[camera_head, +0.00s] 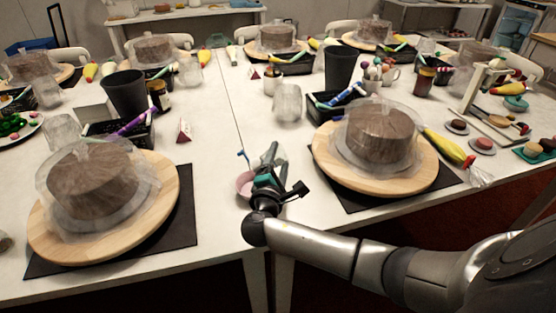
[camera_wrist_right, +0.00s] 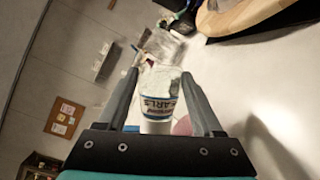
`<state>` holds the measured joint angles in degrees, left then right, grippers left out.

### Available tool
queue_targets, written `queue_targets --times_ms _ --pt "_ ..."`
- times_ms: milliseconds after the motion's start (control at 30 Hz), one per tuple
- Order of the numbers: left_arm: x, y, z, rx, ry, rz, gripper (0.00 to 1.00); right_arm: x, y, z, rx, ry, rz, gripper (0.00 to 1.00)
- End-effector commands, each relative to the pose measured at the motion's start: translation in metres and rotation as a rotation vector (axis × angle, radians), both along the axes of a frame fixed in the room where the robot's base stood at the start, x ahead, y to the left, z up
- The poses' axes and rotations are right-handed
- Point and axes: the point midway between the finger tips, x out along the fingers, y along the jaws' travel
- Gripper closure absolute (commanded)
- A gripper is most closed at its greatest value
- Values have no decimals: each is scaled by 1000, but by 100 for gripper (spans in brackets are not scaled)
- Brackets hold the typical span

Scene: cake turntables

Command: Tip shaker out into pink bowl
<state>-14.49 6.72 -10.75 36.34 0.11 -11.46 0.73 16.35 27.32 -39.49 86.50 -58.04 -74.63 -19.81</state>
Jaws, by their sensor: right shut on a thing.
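My right gripper (camera_head: 272,160) is shut on a shaker, low over the table's front edge and right beside the pink bowl (camera_head: 245,184). In the right wrist view the shaker (camera_wrist_right: 161,98), pale with a blue-lettered label, sits between the two fingers (camera_wrist_right: 160,95). The room lies sideways in that view, and the shaker looks tipped well away from upright. A bit of the pink bowl (camera_wrist_right: 182,126) shows just behind its lower end. The gripper partly covers the bowl in the head view, and I cannot see its contents. My left gripper is out of view.
Covered chocolate cakes on wooden turntables stand left (camera_head: 150,225) and right (camera_head: 325,165) of the bowl. A clear jar (camera_head: 288,103) stands behind. The white table between the left turntable and bowl is clear.

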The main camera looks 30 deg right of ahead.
Motion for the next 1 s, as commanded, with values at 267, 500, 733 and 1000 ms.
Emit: queue_targets --times_ms 267,500,733,1000 --pt "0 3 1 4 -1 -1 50 1 3 -2 2 -3 -2 100" --pt "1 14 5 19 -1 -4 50 1 3 2 -38 10 -2 100" --pt "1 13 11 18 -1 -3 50 2 6 11 -150 43 -2 100" --pt "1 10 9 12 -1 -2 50 2 8 7 -146 43 -1 100"
